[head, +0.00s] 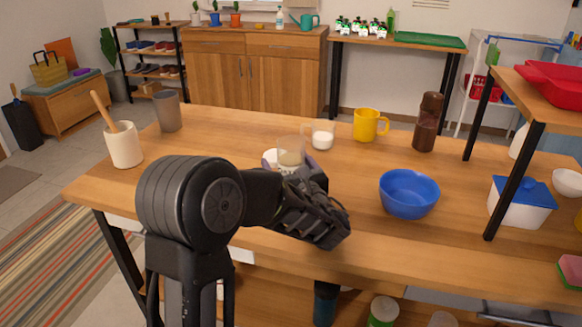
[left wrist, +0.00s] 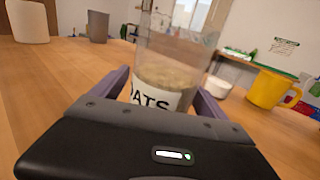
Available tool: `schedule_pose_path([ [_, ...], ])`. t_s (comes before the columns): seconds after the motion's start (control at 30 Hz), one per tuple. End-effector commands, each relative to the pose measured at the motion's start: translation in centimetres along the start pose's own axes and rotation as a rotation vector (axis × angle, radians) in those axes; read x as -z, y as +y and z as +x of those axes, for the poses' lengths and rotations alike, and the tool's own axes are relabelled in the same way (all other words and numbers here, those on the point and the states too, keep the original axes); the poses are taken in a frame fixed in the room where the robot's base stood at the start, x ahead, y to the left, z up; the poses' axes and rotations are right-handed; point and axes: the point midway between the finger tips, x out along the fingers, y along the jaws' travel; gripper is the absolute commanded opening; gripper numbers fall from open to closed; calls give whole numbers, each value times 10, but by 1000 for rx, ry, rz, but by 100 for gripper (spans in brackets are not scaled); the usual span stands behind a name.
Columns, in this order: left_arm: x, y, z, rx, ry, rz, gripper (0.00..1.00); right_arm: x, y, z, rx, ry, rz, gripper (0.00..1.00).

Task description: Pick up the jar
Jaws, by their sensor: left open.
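A clear jar (head: 291,151) stands upright on the wooden table, partly hidden behind my left arm in the head view. In the left wrist view the jar (left wrist: 170,75) has a white label reading "ATS" and pale contents in its lower part. My left gripper (left wrist: 158,84) is open, with one purple finger on each side of the jar. The jar is between the fingers, and I cannot tell whether either finger touches it. In the head view the left gripper (head: 291,162) is mostly hidden by the wrist. My right gripper is not in view.
Right of the jar stand a small glass cup (head: 321,136), a yellow mug (head: 367,126), a brown grinder (head: 428,122) and a blue bowl (head: 408,194). Left are a utensil crock (head: 125,146) and a grey cup (head: 168,112). A raised shelf (head: 545,98) overhangs the table's right end.

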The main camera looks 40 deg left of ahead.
Motion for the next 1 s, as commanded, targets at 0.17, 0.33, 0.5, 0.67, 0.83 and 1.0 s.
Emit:
schedule_pose_path([
  [0.17, 0, 0, 1, 1, 0, 1, 85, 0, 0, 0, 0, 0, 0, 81],
  [0.33, 0, 0, 1, 1, 0, 1, 85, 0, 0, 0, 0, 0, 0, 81],
  [0.5, 0, 0, 1, 1, 0, 1, 85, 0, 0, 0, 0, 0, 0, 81],
  [0.67, 0, 0, 1, 1, 0, 1, 79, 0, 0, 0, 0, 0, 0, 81],
  [0.83, 0, 0, 1, 1, 0, 1, 65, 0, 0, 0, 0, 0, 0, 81],
  [1.0, 0, 0, 1, 1, 0, 1, 51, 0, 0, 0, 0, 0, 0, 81],
])
